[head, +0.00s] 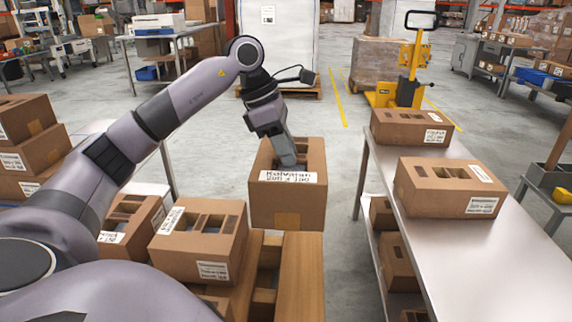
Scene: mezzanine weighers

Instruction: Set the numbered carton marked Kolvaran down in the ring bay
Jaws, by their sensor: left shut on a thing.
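The brown carton marked Kolvaran (288,206) is in the middle of the head view, upright, with a handwritten white label on its near face. My left gripper (287,160) comes down from above and is shut on the carton at its top; the fingertips are partly hidden by the carton. The carton's lower edge lines up with the far end of a wooden frame (302,275); I cannot tell whether it touches it or hangs beyond it. No ring mark can be made out, so I cannot tell which place is the ring bay. My right gripper is not in view.
A labelled carton (199,243) stands left of the wooden frame, with more cartons (27,118) stacked far left. A metal table (480,255) on the right bears two cartons (450,187). Open floor (335,130) lies behind; a yellow pallet truck (405,80) stands farther back.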

